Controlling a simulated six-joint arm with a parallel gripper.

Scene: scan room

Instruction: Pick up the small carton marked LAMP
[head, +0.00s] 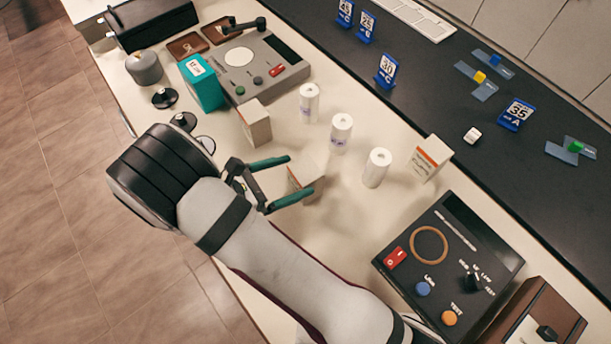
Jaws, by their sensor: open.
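My gripper (299,177) is open, its two green-tipped fingers apart over the counter. A small white carton (307,180) stands between or just beyond the fingertips, partly covered by the lower finger; I cannot tell whether they touch. A second small white carton (257,124) stands above the gripper in the picture. A third carton (430,160), white with an orange band and print, stands at the right by the dark strip. I cannot read LAMP on any of them.
Several white rolls (340,134) stand near the fingers. A teal box (202,84) and a grey device (258,68) are at upper left. A black control box (448,262) is at lower right. Blue numbered stands (387,70) are on the dark strip. The counter between rolls and control box is clear.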

